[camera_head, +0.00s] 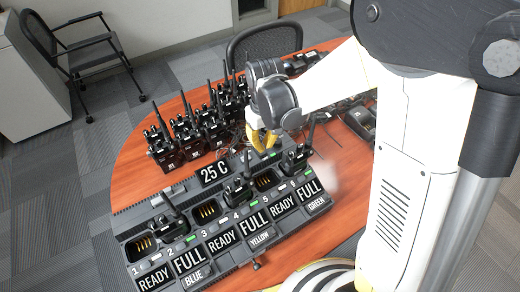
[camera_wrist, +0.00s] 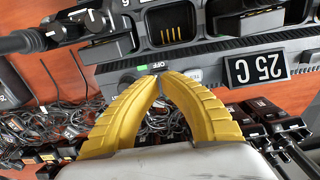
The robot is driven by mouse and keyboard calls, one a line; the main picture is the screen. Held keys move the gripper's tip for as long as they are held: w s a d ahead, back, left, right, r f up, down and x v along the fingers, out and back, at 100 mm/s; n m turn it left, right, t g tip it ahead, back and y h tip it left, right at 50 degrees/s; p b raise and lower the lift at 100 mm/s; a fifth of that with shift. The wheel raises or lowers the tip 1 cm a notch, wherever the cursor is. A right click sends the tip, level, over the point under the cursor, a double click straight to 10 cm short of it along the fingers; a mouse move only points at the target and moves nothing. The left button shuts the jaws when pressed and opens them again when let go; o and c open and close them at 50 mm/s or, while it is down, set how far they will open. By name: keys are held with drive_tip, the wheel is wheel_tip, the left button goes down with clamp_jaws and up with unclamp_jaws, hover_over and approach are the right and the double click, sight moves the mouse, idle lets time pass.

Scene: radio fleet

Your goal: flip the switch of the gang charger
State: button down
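The gang charger (camera_head: 222,256) is a long dark unit with several bays, numbered 1 to 6, lying on the table. It fills the top of the wrist view (camera_wrist: 222,66). There its edge carries an OFF label (camera_wrist: 160,66) and a small green patch (camera_wrist: 144,54). My gripper (camera_head: 262,147) is at the charger's far edge, right of the 25 C sign. In the wrist view my yellow fingers (camera_wrist: 160,78) meet at the tips, just below the OFF label, with nothing seen between them. I cannot make out the switch lever; the tips may hide it.
The 25 C sign (camera_wrist: 257,68) stands close to the right of my fingers in the wrist view. Several radios (camera_head: 205,130) and tangled cables (camera_wrist: 60,118) lie behind the charger. Radios also sit in some bays. A chair (camera_head: 265,42) stands behind the red-brown table (camera_head: 135,170).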

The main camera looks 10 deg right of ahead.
sight(264, 154)
drive_tip(key=shift+f+b, duration=1.6)
drive_tip(key=shift+f, duration=0.3)
idle(0.9)
drive_tip(key=shift+r, duration=0.1)
drive_tip(key=shift+r+p, duration=2.6)
drive_tip(key=shift+r, duration=0.9)
drive_tip(key=shift+f, duration=0.1)
drive_tip(key=s+d+r+m+t, duration=0.2)
drive_tip(key=s+d+r+t, duration=0.1)
drive_tip(key=s+d+r, duration=0.2)
drive_tip(key=s+d+r+m+t, duration=0.2)
drive_tip(key=s+d+r+t, duration=0.2)
drive_tip(key=s+r, duration=0.4)
wheel_tip(264, 154, up, 2)
drive_tip(key=shift+d+r+m, duration=0.2)
drive_tip(key=shift+d+m, duration=0.1)
drive_tip(key=shift+d, duration=0.15)
